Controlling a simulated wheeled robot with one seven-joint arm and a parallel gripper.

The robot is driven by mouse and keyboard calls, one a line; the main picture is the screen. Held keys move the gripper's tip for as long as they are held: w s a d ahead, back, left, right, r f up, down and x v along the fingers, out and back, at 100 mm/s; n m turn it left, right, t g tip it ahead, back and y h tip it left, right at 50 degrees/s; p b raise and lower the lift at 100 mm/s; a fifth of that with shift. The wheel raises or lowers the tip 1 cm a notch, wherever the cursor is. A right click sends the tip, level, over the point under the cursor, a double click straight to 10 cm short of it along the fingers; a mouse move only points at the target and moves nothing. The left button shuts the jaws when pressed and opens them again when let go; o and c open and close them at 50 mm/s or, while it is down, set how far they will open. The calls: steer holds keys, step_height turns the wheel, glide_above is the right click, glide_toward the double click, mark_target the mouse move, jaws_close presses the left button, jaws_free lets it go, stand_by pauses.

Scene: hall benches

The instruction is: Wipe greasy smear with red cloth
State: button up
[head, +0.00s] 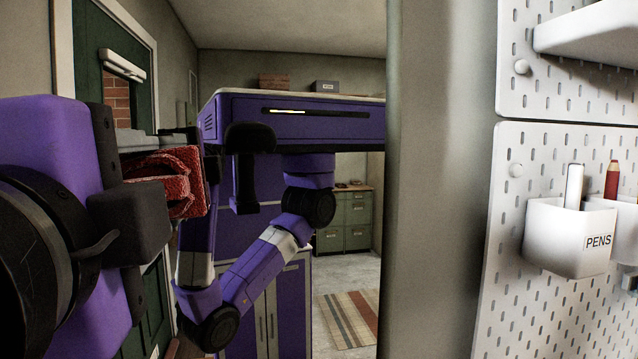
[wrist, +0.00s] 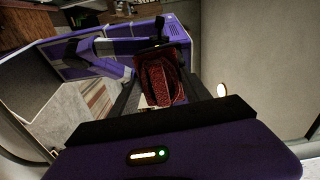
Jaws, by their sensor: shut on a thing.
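The red cloth (head: 188,162) is bunched and textured, at the left of the head view. My gripper (head: 158,185) is shut on it, with dark fingers on either side and the folded cloth sticking out past them. In the wrist view the cloth (wrist: 163,80) sits between the fingers of my gripper (wrist: 160,92), held clear of any surface that I can make out. I cannot pick out the greasy smear in either view.
A white pegboard (head: 505,215) stands at the right, with a white pen cup (head: 560,240) and a white shelf (head: 590,38). A grey wall edge (head: 430,180) is beside it. Green drawers (head: 343,222) and a striped rug (head: 350,318) lie beyond, with open floor around the rug.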

steer(key=s+a, duration=0.1)
steer(key=a, duration=0.8)
steer(key=shift+s+b, duration=0.3)
steer(key=shift+s, duration=0.1)
stand_by(0.4)
steer(key=shift+s, duration=0.1)
steer(key=shift+b+v, duration=0.4)
steer(key=shift+v, duration=2.5)
steer(key=shift+d, duration=0.1)
steer(key=v, duration=0.3)
